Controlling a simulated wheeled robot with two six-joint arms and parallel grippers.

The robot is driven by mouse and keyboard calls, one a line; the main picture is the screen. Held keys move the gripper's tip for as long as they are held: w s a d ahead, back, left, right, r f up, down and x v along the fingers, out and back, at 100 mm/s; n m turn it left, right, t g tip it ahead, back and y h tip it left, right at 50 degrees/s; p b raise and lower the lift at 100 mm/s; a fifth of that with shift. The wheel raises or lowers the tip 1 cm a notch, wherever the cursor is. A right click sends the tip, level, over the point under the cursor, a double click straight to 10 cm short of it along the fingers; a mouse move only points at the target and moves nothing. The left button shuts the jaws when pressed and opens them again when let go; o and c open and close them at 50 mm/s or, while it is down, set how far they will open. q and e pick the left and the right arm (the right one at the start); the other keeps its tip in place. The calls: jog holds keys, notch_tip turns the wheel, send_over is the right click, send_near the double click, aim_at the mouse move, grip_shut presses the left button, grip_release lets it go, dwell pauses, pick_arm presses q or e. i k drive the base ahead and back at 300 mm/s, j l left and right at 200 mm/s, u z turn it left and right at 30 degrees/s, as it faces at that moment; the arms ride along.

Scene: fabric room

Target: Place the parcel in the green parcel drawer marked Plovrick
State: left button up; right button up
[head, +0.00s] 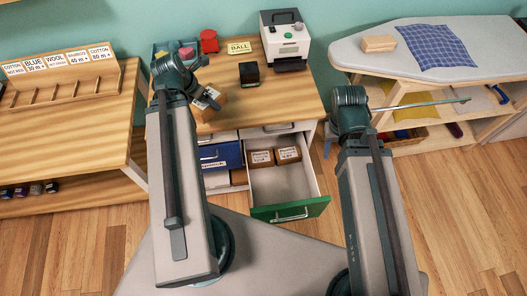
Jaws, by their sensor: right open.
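A small brown cardboard parcel (211,113) is at the front left of the wooden desk top. My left gripper (206,100) is at the parcel's top; its fingers are too small and dark to tell whether they grip it. The green-fronted drawer (290,211) is pulled out at the lower right of the desk. Two small brown boxes with white labels, one (261,157) and the other (288,154), lie at its back; its front part is empty. No name is readable on its front. My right gripper (350,112) is open, right of the desk, away from the parcel; its fingers are mostly hidden.
A blue-fronted drawer (220,155) is left of the green one. A black box (249,73), a label printer (286,40) and a yellow BALL card (239,47) are on the desk. An ironing board (470,60) stands right, a wooden bench (75,130) left.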

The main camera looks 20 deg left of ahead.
aim_at(278, 181)
jog(key=z, duration=1.05)
jog(key=k+z, duration=0.25)
jog(key=k, duration=0.2)
jog(key=k+j, duration=0.1)
jog(key=k, duration=0.45)
